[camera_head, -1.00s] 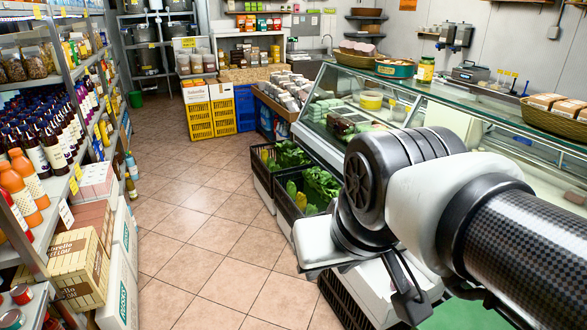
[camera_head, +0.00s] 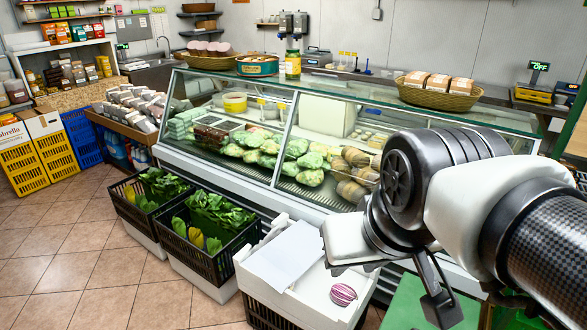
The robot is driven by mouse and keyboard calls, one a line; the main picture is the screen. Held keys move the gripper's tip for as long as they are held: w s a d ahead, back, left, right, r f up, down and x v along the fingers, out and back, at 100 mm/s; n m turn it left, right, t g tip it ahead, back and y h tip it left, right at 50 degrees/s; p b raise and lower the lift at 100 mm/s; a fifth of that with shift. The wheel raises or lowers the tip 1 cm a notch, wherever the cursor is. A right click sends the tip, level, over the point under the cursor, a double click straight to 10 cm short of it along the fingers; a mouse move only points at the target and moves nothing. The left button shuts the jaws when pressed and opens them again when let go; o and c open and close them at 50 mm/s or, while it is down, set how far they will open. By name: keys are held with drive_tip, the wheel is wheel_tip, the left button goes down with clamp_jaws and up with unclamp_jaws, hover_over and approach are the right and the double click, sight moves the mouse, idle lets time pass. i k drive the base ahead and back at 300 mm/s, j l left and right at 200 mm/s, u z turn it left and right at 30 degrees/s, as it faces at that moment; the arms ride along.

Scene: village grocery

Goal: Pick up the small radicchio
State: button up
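A small round radicchio (camera_head: 343,294), purple-red with pale stripes, lies in a white crate (camera_head: 262,296) at the bottom centre, near its right front side. My arm reaches in from the right. My gripper (camera_head: 436,298) appears as a dark piece hanging below the arm, to the right of the radicchio and apart from it. Its fingertips cannot be made out clearly, so I cannot tell whether it is open or shut. Nothing is seen held in it.
A white sheet (camera_head: 283,262) lies in the crate's left part. Black crates of leafy greens (camera_head: 218,210) stand to the left. A glass display counter (camera_head: 290,115) runs behind, with baskets on top. Tiled floor (camera_head: 75,255) is free at the left.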

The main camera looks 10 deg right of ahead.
sight(342, 295)
drive_tip(key=i+j+z, duration=0.15)
drive_tip(key=z, duration=0.2)
drive_tip(key=i+j+z, duration=0.1)
drive_tip(key=j+z, duration=0.3)
drive_tip(key=i+j+z, duration=0.1)
drive_tip(key=z, duration=0.25)
drive_tip(key=i+j+z, duration=0.2)
drive_tip(key=j+z, duration=0.25)
drive_tip(key=j, duration=0.15)
drive_tip(key=i+j+z, duration=0.2)
drive_tip(key=j, duration=0.15)
drive_tip(key=k, duration=0.05)
